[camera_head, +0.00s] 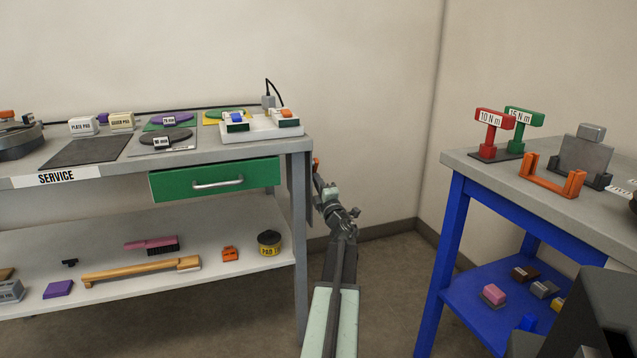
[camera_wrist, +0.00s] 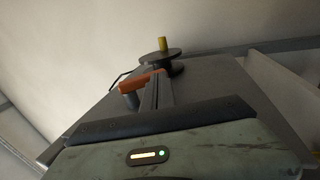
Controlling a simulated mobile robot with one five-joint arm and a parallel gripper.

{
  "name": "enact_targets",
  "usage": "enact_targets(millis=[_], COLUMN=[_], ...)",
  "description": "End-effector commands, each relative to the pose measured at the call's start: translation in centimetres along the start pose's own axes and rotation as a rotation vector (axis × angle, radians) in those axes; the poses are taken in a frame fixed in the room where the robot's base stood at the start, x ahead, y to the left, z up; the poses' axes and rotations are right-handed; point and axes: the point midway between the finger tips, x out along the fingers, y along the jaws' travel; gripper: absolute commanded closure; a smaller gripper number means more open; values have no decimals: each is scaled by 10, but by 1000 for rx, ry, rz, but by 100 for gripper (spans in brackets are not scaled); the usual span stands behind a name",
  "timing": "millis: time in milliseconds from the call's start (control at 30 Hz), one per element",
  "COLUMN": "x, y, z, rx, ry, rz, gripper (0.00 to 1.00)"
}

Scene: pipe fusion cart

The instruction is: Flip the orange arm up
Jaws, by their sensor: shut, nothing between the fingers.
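The orange arm (camera_wrist: 140,83) shows in the wrist view as a short bar at a dark panel (camera_wrist: 205,88), with a dark grip at its left end. It lies nearly level in that picture. In the head view a small orange piece (camera_head: 316,164) shows by the right end of the service bench, just above my gripper (camera_head: 319,180). My gripper's dark fingers (camera_wrist: 158,88) are shut and empty, close to the right end of the orange arm. I cannot tell whether they touch it. My gripper hides part of the panel.
A dark disc with a yellow peg (camera_wrist: 163,45) stands out beyond the orange arm. The service bench (camera_head: 220,165) with a green drawer (camera_head: 215,180) is left of my arm. A blue-legged table (camera_head: 455,205) stands right. Open floor lies between.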

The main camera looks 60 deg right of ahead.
Motion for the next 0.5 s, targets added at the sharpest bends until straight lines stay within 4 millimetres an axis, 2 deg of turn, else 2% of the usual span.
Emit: enact_targets(millis=[167, 267, 367, 500], x=[-2, -10, -27, -61], y=[-1, -6, -14, -26], z=[0, -3, -8, -9], rx=[0, 0, 1, 0], ry=[0, 1, 3, 1], rz=[0, 0, 0, 0], gripper=[100, 100, 100, 100])
